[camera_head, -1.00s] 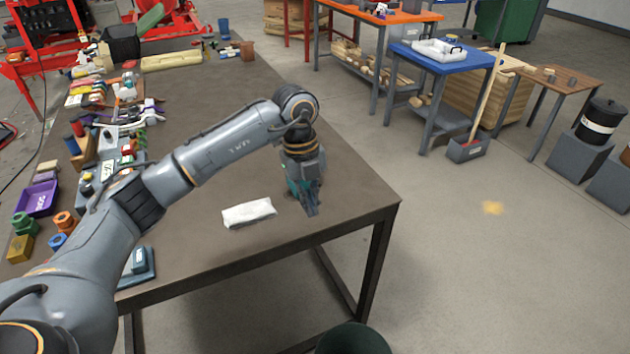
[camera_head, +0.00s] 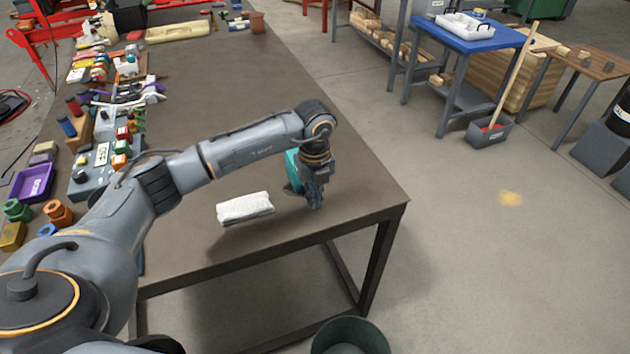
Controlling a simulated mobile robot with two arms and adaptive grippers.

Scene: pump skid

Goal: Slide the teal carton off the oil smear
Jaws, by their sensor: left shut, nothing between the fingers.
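The teal carton (camera_head: 292,170) stands on the brown table near its right end, partly hidden behind my left gripper. My left gripper (camera_head: 316,204) points down at the carton's right, near side, with its fingers shut and nothing between them. Its fingertips are close to the tabletop; I cannot tell whether they touch the carton. I cannot make out the oil smear; the arm and carton cover part of the tabletop there. My right gripper is not in view.
A folded white cloth (camera_head: 245,208) lies left of the carton. Bins, fittings and a purple tray (camera_head: 32,183) crowd the table's left side. The table's right edge (camera_head: 372,168) is close by. The tabletop behind the arm is clear. A green bin (camera_head: 349,338) stands below the front edge.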

